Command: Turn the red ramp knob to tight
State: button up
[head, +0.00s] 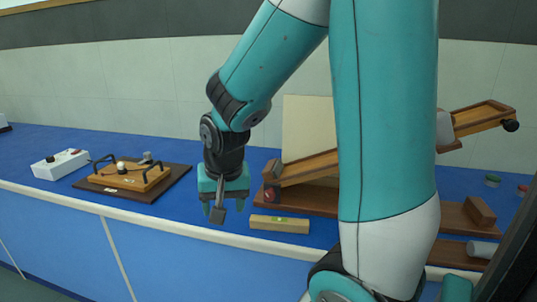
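The wooden ramp (305,167) slopes up to the right on a dark brown base (325,205). A small red knob (270,195) sits at the left end of this base; any tight marking on it is too small to read. My gripper (224,208) points down to the left of the red knob, apart from it. Its teal fingers look spread apart, and a dark grey block shows between them in the picture. I see nothing held. My arm hides the middle of the ramp.
A wooden block with a label (280,224) lies in front of the ramp. A wooden board with black handles (130,177) and a white box (60,163) stand at left. A brown block (480,211) and grey cylinder (482,249) are at right.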

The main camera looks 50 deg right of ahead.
jog(key=d+r+m+h+p, duration=0.3)
jog(key=d+r+m+p, duration=0.4)
jog(key=d, duration=0.5)
jog(key=n+p, duration=0.1)
jog(key=p, duration=0.1)
send_near(269, 192)
jog(key=shift+g, duration=0.4)
jog(key=x, duration=1)
jog(key=shift+w+f, duration=0.15)
jog(key=shift+w, duration=0.3)
